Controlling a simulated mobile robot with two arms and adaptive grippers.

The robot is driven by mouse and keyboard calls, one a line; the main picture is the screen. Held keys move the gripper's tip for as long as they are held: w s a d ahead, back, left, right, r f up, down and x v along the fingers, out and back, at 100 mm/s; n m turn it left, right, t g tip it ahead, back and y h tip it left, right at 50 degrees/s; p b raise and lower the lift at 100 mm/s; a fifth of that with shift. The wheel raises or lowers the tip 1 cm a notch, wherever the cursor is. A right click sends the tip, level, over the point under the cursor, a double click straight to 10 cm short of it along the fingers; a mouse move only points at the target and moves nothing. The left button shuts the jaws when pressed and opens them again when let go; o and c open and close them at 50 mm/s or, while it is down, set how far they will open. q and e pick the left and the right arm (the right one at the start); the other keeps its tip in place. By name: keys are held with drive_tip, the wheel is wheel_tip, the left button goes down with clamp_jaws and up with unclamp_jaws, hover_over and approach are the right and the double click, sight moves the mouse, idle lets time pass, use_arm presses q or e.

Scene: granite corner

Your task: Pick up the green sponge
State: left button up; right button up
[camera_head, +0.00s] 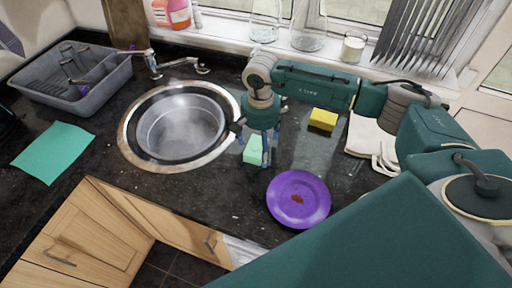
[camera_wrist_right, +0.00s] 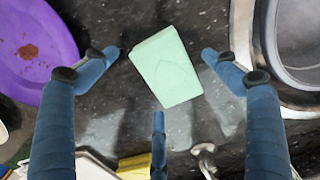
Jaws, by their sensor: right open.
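The green sponge (camera_head: 253,150) lies on the dark counter between the sink and the purple plate. In the right wrist view the green sponge (camera_wrist_right: 166,67) is a pale green block, lying between and beyond my open fingers. My right gripper (camera_head: 254,152) is over the sponge in the head view, pointing down, and its fingers hide part of it. In the right wrist view my right gripper (camera_wrist_right: 163,60) is open, with its fingers apart on both sides of the sponge and not touching it. My left gripper does not show.
A purple plate (camera_head: 298,214) with a brown stain lies close to the sponge. The round sink (camera_head: 150,98) is at the left. A yellow sponge (camera_head: 323,119) and white cloth (camera_head: 367,133) lie behind. A grey dish rack (camera_head: 88,101) and green mat (camera_head: 40,160) are far left.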

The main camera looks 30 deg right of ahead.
drive_tip(key=c, duration=1)
drive_tip(key=shift+r, duration=0.1)
drive_tip(key=shift+c, duration=0.2)
